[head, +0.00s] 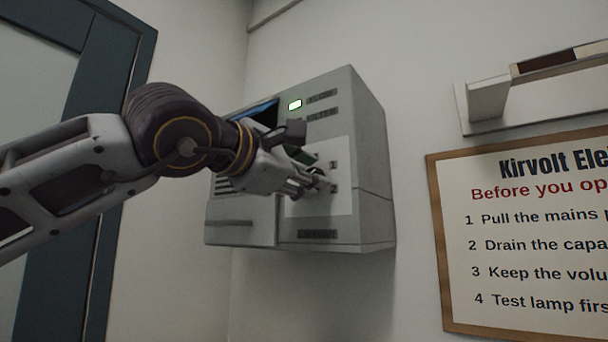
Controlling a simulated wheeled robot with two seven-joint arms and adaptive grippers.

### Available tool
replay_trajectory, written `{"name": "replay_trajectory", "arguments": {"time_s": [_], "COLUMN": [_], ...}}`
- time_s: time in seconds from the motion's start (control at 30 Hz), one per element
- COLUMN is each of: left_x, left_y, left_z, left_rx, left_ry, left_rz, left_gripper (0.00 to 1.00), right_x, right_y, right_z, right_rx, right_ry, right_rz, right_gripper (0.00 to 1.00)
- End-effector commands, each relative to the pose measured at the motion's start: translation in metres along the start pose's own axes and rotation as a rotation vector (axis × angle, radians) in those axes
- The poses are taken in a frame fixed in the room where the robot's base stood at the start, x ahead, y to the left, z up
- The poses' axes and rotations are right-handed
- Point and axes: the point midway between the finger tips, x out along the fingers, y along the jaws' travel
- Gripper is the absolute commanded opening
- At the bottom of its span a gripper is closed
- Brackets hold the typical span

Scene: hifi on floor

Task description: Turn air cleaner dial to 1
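The air cleaner (365,150) is a grey box mounted on the wall in the middle of the head view. A small green light (295,105) glows near its top. A pale panel (338,206) on its front has small markings along the right side. My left gripper (318,183) is at this panel, with its fingertips around or against a small dark knob-like part. The fingers and wrist hide most of the dial, so its setting cannot be read. Whether the fingers are closed on it is not clear. My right gripper is not in view.
A framed sign (530,235) with numbered lines hangs on the wall at the right. A pale wall bracket or shelf (490,103) juts out above it. A dark blue-green door frame (110,60) stands at the left. The wall below the box is clear.

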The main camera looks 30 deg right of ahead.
Motion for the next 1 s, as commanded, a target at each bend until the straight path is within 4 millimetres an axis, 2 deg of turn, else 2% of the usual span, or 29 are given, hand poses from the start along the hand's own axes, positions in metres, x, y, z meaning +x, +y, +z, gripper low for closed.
{"name": "replay_trajectory", "arguments": {"time_s": [0.17, 0.47, 0.67, 1.0], "left_x": [0.0, -0.006, -0.022, -0.062], "left_y": [0.001, 0.001, 0.001, 0.001], "left_z": [0.0, 0.0, 0.0, 0.0], "left_rx": [0.0, 0.0, 0.0, 0.0], "left_ry": [-0.001, -0.001, -0.001, 0.0], "left_rz": [0.001, 0.001, 0.001, 0.003], "left_gripper": [0.34, 0.34, 0.34, 0.34], "right_x": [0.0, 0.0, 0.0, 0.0], "right_y": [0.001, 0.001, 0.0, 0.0], "right_z": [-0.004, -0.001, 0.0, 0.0], "right_rx": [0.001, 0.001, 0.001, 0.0], "right_ry": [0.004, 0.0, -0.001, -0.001], "right_rz": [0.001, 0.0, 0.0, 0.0], "right_gripper": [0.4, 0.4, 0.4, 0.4]}}
